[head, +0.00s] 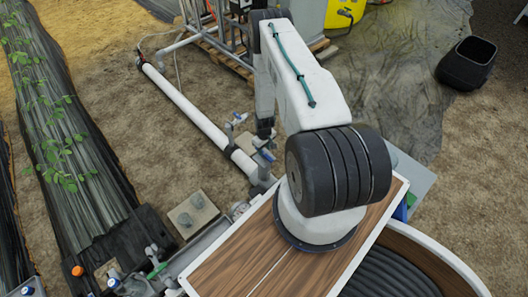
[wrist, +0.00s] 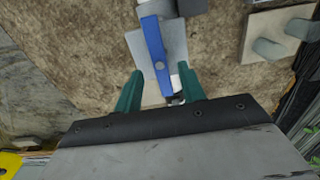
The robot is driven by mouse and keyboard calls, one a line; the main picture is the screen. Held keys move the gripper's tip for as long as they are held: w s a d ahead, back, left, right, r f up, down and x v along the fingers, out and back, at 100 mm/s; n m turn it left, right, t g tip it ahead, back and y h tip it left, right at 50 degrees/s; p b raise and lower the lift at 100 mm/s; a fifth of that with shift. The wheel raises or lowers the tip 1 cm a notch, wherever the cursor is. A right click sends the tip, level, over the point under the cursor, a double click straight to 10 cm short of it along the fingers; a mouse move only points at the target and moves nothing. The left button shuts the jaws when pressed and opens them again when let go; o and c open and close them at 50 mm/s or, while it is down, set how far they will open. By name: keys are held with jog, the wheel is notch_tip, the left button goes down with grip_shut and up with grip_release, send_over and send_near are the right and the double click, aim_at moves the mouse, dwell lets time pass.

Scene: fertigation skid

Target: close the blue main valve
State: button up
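The blue main valve's lever (wrist: 155,48) lies in the upper middle of the wrist view, long side running up the picture, with a pale grey plate behind it. In the head view the blue lever (head: 268,154) shows small, beside the white pipe. My gripper (wrist: 161,72) is open, its two green fingers apart on either side of the lever's near end. I cannot tell how deep the fingers reach or whether they touch it. In the head view my gripper (head: 265,138) hangs just above the lever, too small to read its opening.
A white pipe (head: 197,116) runs diagonally across the soil to the valve. A grey block with two stubs (head: 192,214) stands left of my base. A black bin (head: 467,63) is far right, a yellow tank (head: 343,12) at the back. Plant rows (head: 70,150) lie left.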

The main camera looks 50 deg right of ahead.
aim_at(264, 155)
jog(key=shift+f, duration=1.3)
grip_shut()
